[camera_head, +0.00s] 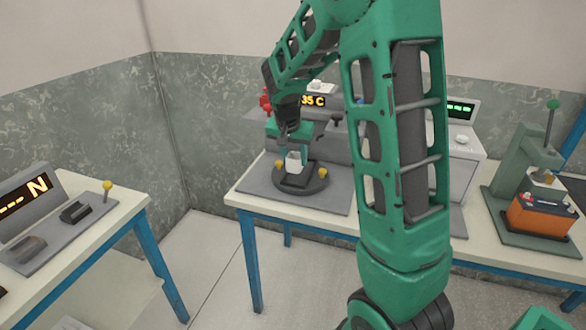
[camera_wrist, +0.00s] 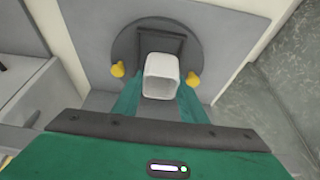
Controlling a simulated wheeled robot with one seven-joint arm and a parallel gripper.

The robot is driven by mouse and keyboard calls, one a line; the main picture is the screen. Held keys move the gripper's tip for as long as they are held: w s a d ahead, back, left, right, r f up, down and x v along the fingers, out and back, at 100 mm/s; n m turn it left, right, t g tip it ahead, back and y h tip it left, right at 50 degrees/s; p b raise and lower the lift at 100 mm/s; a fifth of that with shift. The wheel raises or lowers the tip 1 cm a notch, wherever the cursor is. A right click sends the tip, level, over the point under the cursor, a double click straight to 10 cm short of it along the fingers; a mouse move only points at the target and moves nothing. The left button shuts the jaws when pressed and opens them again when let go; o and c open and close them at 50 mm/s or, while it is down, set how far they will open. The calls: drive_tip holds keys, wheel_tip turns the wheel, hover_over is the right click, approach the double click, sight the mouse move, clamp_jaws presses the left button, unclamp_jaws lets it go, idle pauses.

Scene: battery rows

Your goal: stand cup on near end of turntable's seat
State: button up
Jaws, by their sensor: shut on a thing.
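The white, square-sided cup (camera_head: 294,161) is held upright between the fingers of my gripper (camera_head: 291,150). It also shows in the wrist view (camera_wrist: 161,80), with my gripper (camera_wrist: 160,98) shut on its two sides. The dark round turntable (camera_head: 318,184) lies below and around it, and its disc also shows in the wrist view (camera_wrist: 124,45). The black raised seat (camera_wrist: 160,42) extends beyond the cup, and the cup covers one end of it. In the head view the seat (camera_head: 297,180) shows in front of the cup. I cannot tell whether the cup's base touches the seat.
Yellow knobs (camera_wrist: 118,69) flank the turntable. It stands on a grey plate (camera_head: 258,188) on a white-topped table. A grey machine with an orange display (camera_head: 314,101) stands close behind. A press holding an orange battery (camera_head: 540,217) is at the right; another bench (camera_head: 100,240) is at the left.

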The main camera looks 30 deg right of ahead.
sight(295, 166)
drive_tip(key=shift+f, duration=1.95)
drive_tip(key=shift+f, duration=0.1)
drive_tip(key=o, duration=1.1)
drive_tip(key=v, duration=1.2)
drive_tip(key=s+a+f+n+g+y, duration=0.1)
drive_tip(key=s+f+n+g+y, duration=0.1)
drive_tip(key=s, duration=3.1)
drive_tip(key=shift+s+a+f+n+g+y, duration=0.2)
drive_tip(key=shift+a+n+g+y, duration=0.15)
drive_tip(key=shift+n+y, duration=0.55)
